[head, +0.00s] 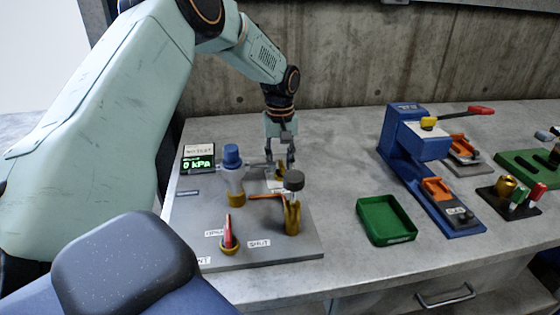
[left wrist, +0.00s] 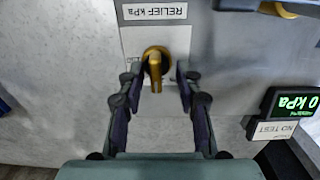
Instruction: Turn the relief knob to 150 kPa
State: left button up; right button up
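The relief knob (left wrist: 156,64) is a brass-yellow knob with a raised grip bar, below the upside-down "RELIEF kPa" label (left wrist: 154,11) in the left wrist view. My left gripper (left wrist: 157,78) is open, with one finger on each side of the knob. Gaps show between knob and fingers; contact is not visible. In the head view my left gripper (head: 280,155) points down at the back of the grey test plate (head: 275,248), where the knob is mostly hidden. The display (head: 198,163) reads 0 kPa with a "NO TEST" sign. My right gripper is out of view.
A blue-capped brass fitting (head: 233,172) and a dark-topped brass post (head: 293,205) stand close to the gripper. A red-handled valve (head: 228,235) is at the plate's front.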

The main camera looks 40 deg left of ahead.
pick_arm(q)
jog(key=shift+w+d, duration=0.2)
jog(key=shift+w, duration=0.05)
jog(key=shift+c, duration=0.4)
jog(key=shift+s+a, duration=0.15)
jog(key=c, duration=0.5)
jog(key=shift+c, duration=0.5)
grip_shut()
